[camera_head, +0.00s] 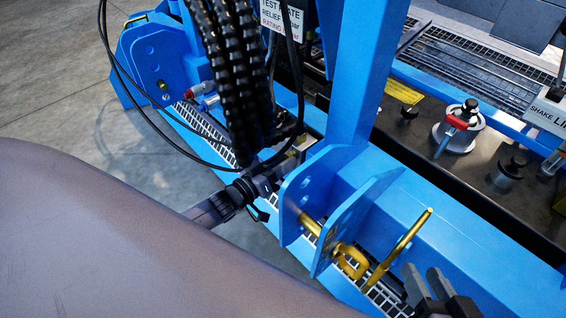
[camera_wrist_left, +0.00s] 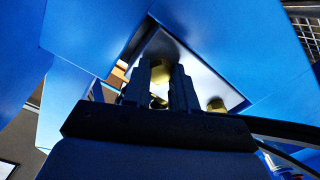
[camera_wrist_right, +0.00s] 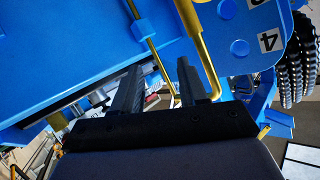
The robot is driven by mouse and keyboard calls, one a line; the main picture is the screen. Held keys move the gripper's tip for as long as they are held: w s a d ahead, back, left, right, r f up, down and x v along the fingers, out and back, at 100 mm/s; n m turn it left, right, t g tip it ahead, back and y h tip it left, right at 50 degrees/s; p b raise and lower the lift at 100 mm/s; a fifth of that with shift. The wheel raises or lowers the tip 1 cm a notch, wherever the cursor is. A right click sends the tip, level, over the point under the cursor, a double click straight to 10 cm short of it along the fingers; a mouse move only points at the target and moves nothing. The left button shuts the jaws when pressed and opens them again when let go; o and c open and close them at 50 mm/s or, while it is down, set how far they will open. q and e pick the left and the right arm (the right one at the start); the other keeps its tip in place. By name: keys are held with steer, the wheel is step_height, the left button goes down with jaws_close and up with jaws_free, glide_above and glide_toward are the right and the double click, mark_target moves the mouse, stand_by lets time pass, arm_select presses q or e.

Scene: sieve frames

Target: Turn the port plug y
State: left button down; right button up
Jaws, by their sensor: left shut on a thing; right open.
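My left gripper (camera_head: 272,180) reaches in beside the dark coiled hoses, low on the blue frame. In the left wrist view, its two fingers (camera_wrist_left: 160,88) are shut on a brass-coloured plug (camera_wrist_left: 160,70) set in front of a pale metal face. The fingers hide part of the plug, and I cannot read any letter on it. A second brass fitting (camera_wrist_left: 216,105) shows to the right of the fingers. My right gripper (camera_head: 424,276) is open and empty at the lower right. Its spread fingers (camera_wrist_right: 160,75) show close to brass rods in the right wrist view.
A bent brass rod (camera_head: 408,245) and a brass loop (camera_head: 350,262) stand at the blue bracket plates (camera_head: 345,222) between my grippers. Black hoses (camera_head: 235,80) hang above my left gripper. A red-handled valve (camera_head: 459,122) stands at the right. Blue plates crowd the left wrist view.

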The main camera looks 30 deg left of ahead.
steer(key=shift+r, duration=0.15)
arm_select(q)
steer(key=c, duration=0.9)
jaws_free()
steer(key=p+v, duration=0.2)
steer(key=v, duration=0.5)
arm_select(e)
steer(key=shift+s+d+r+h, duration=0.15)
steer(key=shift+d+h, duration=0.15)
steer(key=shift+d, duration=0.2)
steer(key=shift+s+d+h, duration=0.15)
steer(key=shift+d+h, duration=0.15)
steer(key=shift+d, duration=0.15)
arm_select(q)
steer(key=shift+a, duration=0.1)
steer(key=shift+s, duration=0.1)
arm_select(e)
steer(key=shift+r, duration=0.1)
